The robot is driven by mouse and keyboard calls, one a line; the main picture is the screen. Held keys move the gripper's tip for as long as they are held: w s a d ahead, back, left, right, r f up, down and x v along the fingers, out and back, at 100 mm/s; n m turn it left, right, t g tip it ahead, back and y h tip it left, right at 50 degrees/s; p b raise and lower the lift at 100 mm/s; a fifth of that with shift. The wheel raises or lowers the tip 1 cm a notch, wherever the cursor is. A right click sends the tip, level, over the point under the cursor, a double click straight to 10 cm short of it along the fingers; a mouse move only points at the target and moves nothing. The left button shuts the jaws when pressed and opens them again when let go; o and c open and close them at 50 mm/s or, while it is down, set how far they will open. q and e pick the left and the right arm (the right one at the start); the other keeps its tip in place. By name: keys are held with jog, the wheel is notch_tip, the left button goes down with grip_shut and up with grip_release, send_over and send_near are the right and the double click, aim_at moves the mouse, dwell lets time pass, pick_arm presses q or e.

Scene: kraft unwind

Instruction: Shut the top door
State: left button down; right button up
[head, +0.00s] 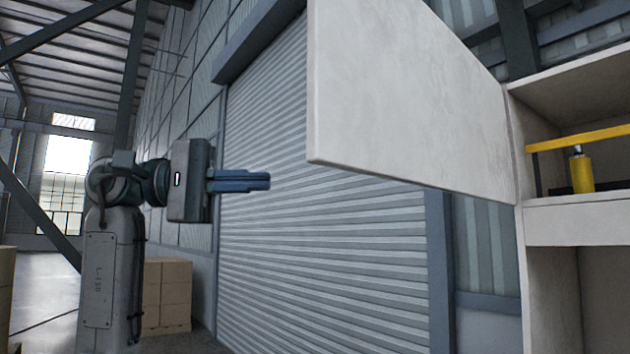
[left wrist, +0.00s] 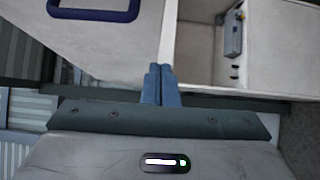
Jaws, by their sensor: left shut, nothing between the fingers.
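The top door (head: 410,100) is a pale, flat panel that stands wide open in the head view. It joins the pale cabinet (head: 570,226) along its right edge, and its free edge is toward the left. My left gripper (head: 268,181) is shut and empty, left of and lower than the door's free edge in the picture, with a visible gap between them. In the left wrist view the closed fingers (left wrist: 160,84) show in front of a pale panel with a dark blue handle (left wrist: 95,12). My right gripper is not in view.
The cabinet's upper compartment holds a yellow bottle (head: 582,172) behind a yellow bar (head: 580,138). A grey device (left wrist: 233,35) shows on a pale inner wall in the left wrist view. Stacked cardboard boxes (head: 168,295) stand at the lower left. A ribbed shutter (head: 320,260) is behind.

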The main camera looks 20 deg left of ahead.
pick_arm(q)
jog(key=p, duration=0.4)
send_near(379, 177)
jog(key=w+d, duration=0.2)
jog(key=w, duration=0.2)
jog(key=d, duration=0.1)
jog(key=s+d+p, duration=0.1)
jog(key=d, duration=0.1)
jog(key=shift+s+d+r, duration=0.1)
jog(key=shift+s+d, duration=0.15)
jog(key=shift+s, duration=0.05)
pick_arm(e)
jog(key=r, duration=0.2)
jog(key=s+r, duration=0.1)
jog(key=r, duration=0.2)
pick_arm(q)
jog(key=shift+w, duration=0.1)
